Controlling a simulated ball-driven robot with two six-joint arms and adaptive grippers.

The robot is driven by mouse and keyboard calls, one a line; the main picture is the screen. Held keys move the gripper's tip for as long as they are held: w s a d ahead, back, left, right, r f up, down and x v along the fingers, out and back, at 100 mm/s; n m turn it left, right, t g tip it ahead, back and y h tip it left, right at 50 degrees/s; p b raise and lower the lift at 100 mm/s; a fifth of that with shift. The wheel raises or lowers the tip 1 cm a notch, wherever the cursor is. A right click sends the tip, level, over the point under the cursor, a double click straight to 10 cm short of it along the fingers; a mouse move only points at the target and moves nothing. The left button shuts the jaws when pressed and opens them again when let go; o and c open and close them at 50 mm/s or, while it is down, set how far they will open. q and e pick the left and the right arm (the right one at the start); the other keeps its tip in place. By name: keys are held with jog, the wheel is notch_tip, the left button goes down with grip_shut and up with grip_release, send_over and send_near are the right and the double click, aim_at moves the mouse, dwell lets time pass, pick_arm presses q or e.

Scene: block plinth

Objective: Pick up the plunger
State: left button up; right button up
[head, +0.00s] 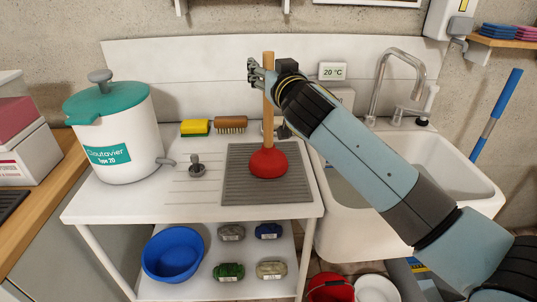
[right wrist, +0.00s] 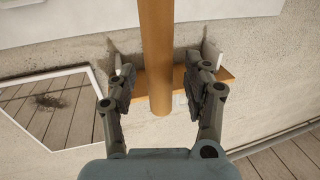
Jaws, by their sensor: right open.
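The plunger stands upright on a grey ribbed mat (head: 235,185), its red rubber cup (head: 268,163) down and its wooden handle (head: 268,115) pointing up. My right gripper (head: 255,74) is at the upper part of the handle, just below its top end. In the right wrist view the open fingers (right wrist: 160,88) stand on either side of the wooden handle (right wrist: 157,45), with a gap on both sides. The gripper holds nothing. My left gripper is in neither view.
A white sink (head: 465,180) with a tall tap (head: 385,80) lies right of the mat. A white pot with a teal lid (head: 110,98) stands left. A yellow sponge (head: 195,128) and a brown brush (head: 231,124) lie behind the mat. A blue basin (head: 172,254) is on the lower shelf.

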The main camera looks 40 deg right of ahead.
grip_shut()
dwell(0.6)
